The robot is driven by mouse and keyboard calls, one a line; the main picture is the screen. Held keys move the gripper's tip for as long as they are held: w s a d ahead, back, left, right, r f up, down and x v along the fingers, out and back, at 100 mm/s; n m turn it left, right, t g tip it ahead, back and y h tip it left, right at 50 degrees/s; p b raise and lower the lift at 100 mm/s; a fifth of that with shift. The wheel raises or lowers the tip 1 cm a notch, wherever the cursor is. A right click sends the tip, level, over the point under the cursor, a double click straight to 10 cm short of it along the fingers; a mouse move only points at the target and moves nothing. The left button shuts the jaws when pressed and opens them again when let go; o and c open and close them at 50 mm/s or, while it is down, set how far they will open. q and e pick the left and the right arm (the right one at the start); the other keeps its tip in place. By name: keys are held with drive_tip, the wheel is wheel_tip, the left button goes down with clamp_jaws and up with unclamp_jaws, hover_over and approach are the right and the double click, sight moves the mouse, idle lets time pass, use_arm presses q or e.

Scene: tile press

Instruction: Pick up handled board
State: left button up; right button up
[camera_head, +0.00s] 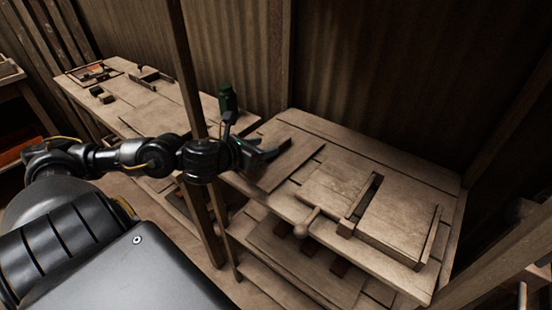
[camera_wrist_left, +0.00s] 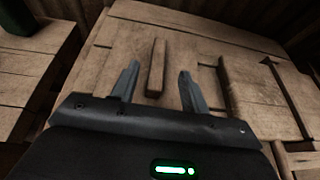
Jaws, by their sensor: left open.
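The handled board (camera_head: 297,158) lies flat on the near wooden table, close to its left end. In the left wrist view its raised bar-like handle (camera_wrist_left: 157,68) stands between my two fingers, with the flat board (camera_wrist_left: 205,60) around it. My left gripper (camera_head: 266,152) is open over the board and partly hides it and its handle in the head view. In the left wrist view the gripper (camera_wrist_left: 159,75) has a finger on each side of the handle, with gaps visible. Whether the fingers are low enough to flank it cannot be told. My right gripper is not in view.
A wooden press frame (camera_head: 346,226) with a flat panel and a round-ended handle (camera_head: 305,222) is to the right on the table (camera_head: 410,170). A wooden post (camera_head: 188,75) stands left of the table. A second table with small tools and a green bottle (camera_head: 227,98) is behind.

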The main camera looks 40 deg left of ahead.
sight(275, 145)
use_arm(q)
drive_tip(key=shift+w, duration=0.1)
drive_tip(key=shift+w+f, duration=0.1)
drive_tip(key=shift+w, duration=0.1)
drive_tip(key=x, duration=0.2)
drive_tip(key=p+x, duration=0.1)
drive_tip(key=x, duration=0.1)
drive_tip(key=shift+a+f, duration=0.1)
drive_tip(key=shift+f, duration=0.2)
drive_tip(key=shift+w+f, duration=0.15)
drive_tip(key=shift+w, duration=0.05)
clamp_jaws()
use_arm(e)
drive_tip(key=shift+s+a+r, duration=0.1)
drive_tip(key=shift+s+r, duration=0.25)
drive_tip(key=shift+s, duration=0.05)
